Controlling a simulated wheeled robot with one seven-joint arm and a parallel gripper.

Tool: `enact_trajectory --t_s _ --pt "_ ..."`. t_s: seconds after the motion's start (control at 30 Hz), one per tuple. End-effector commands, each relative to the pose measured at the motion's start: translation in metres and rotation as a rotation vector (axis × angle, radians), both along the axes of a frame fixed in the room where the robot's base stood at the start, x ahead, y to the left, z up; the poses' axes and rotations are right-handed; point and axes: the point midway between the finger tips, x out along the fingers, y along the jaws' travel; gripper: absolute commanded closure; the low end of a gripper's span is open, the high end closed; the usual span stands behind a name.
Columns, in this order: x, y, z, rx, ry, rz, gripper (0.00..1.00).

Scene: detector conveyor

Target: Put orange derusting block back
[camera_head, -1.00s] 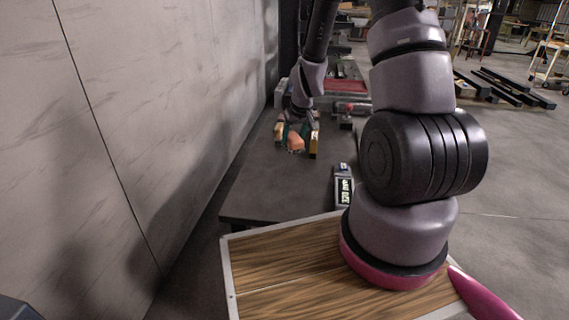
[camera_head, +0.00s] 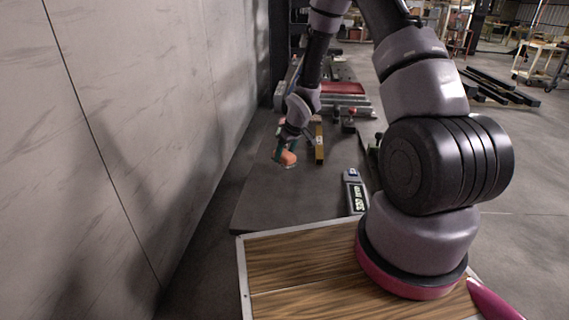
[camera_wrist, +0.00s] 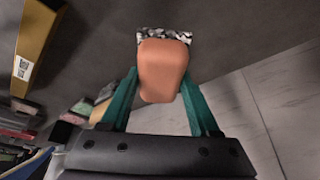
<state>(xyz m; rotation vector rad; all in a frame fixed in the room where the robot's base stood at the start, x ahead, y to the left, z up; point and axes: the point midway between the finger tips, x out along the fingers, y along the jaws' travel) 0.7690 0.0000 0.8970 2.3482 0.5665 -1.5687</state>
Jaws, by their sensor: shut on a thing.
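The orange derusting block (camera_head: 288,158) is at the end of my arm, above the dark table (camera_head: 290,205). My gripper (camera_head: 282,153) is shut on it. In the wrist view the block (camera_wrist: 163,70) sits between the teal fingers of my gripper (camera_wrist: 160,84). A speckled grey-white layer (camera_wrist: 164,36) shows at the block's far end. In the head view, I cannot tell how far the block is above the table.
A yellow upright piece (camera_head: 319,143) stands right of my gripper; it also shows in the wrist view (camera_wrist: 36,45) with a printed code. A black device with a display (camera_head: 354,192) lies nearer on the table. Red-and-grey equipment (camera_head: 345,88) stands behind. A wall (camera_head: 120,120) is left.

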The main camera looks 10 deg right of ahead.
Motion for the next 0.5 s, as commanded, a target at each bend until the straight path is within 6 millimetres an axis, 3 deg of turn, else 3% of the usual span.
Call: enact_trajectory --t_s 0.27,0.5 --pt "0.000 0.001 -0.034 -0.001 0.001 0.001 0.98" --pt "0.000 0.000 -0.036 0.000 0.000 0.000 0.98"
